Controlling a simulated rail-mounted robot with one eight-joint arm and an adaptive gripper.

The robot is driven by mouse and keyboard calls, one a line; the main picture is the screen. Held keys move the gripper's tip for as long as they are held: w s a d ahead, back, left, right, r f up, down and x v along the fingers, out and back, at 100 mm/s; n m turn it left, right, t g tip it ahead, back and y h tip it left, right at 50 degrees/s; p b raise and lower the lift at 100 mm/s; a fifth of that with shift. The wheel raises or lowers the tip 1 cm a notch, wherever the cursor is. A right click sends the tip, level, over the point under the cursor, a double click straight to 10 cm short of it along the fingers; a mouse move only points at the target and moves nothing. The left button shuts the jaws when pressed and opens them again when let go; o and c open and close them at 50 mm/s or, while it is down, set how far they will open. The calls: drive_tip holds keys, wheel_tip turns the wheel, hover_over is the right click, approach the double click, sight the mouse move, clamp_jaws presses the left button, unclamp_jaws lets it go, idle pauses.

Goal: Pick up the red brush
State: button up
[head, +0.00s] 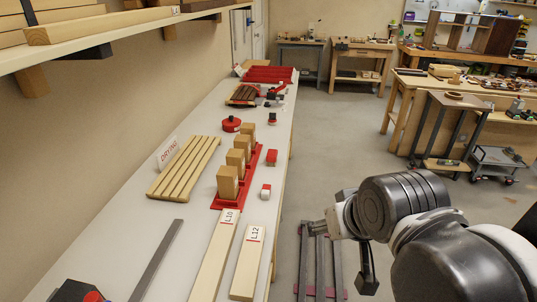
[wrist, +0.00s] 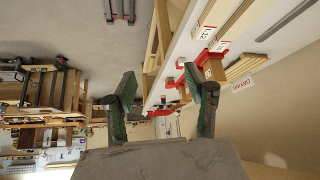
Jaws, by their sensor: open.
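My gripper (wrist: 168,80) is open and empty in the wrist view, its two dark green-padded fingers wide apart. In the head view my arm is at the lower right, off the bench's right side over the floor, apart from everything on the bench. I cannot clearly tell which item is the red brush. Small red items lie toward the bench's far end, among them a red-and-dark item (head: 277,91) by a slatted rack.
The long white bench (head: 130,215) runs along the left wall. It holds a slatted wooden rack (head: 184,167), a red base with upright wooden blocks (head: 228,182), a round red container (head: 231,124) and boards labelled L10 (head: 215,255) and L12 (head: 247,262). A shelf (head: 110,25) overhangs upper left.

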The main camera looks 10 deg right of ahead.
idle(0.4)
drive_tip(key=o, duration=0.6)
drive_tip(key=shift+o, duration=0.2)
